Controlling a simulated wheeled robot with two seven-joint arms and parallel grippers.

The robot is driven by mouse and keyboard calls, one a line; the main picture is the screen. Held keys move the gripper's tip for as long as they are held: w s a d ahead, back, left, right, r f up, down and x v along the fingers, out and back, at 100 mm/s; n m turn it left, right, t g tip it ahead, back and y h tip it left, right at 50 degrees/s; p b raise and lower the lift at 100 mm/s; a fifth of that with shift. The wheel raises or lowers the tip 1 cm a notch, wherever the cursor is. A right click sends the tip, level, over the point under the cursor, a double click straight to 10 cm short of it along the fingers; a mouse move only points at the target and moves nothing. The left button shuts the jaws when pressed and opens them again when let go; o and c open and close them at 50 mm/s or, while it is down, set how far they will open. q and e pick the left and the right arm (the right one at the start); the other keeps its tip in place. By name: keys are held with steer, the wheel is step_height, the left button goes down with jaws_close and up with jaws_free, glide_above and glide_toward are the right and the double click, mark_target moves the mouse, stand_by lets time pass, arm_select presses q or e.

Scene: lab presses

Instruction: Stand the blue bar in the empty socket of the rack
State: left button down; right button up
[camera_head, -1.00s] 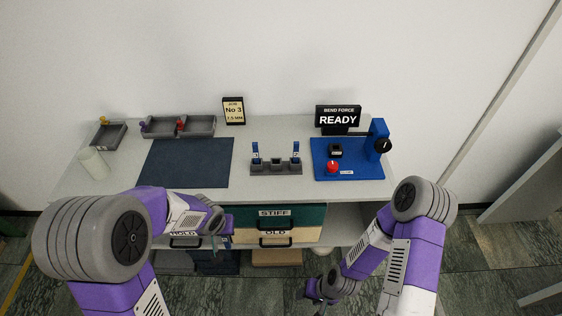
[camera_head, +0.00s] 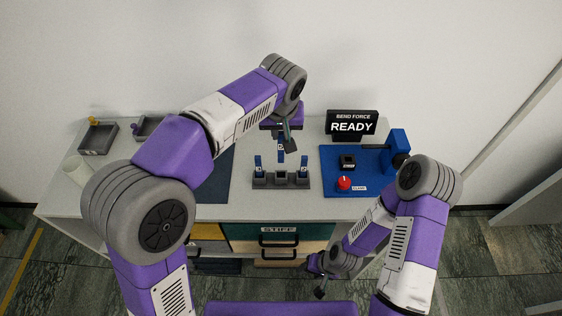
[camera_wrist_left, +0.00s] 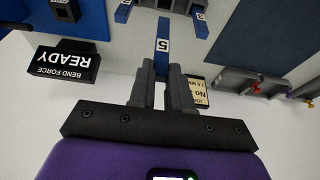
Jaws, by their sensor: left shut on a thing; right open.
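The dark grey rack (camera_head: 270,182) stands on the bench with blue bars upright in its left (camera_head: 258,165) and right (camera_head: 303,167) sockets. Its middle socket is empty. My left gripper (camera_head: 287,142) is shut on another blue bar (camera_head: 281,157), held roughly upright above the rack, in line with the middle socket in the head view. In the left wrist view this bar (camera_wrist_left: 162,40) points out from between the fingers, and the rack (camera_wrist_left: 165,4) is cut off at the top edge. My right gripper (camera_head: 318,278) is open and empty, low in front of the drawers.
A blue press base (camera_head: 372,184) with a red button (camera_head: 344,183) sits right of the rack, below a READY sign (camera_head: 351,123). A dark mat (camera_head: 216,180) lies left of the rack, partly hidden by my left arm. Grey trays (camera_head: 98,138) stand at the back left.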

mark_target(281, 155)
arm_select(q)
steer(key=shift+w+f, duration=0.15)
steer(key=shift+w, duration=0.05)
steer(key=f+b, duration=0.2)
steer(key=f, duration=0.3)
steer(key=shift+s+f, duration=0.2)
steer(key=shift+w+f+b, duration=0.1)
steer(key=shift+f+b, duration=0.55)
steer(key=shift+f, duration=1.4)
steer(key=shift+f, duration=0.15)
steer(key=c, duration=1.1)
jaws_free()
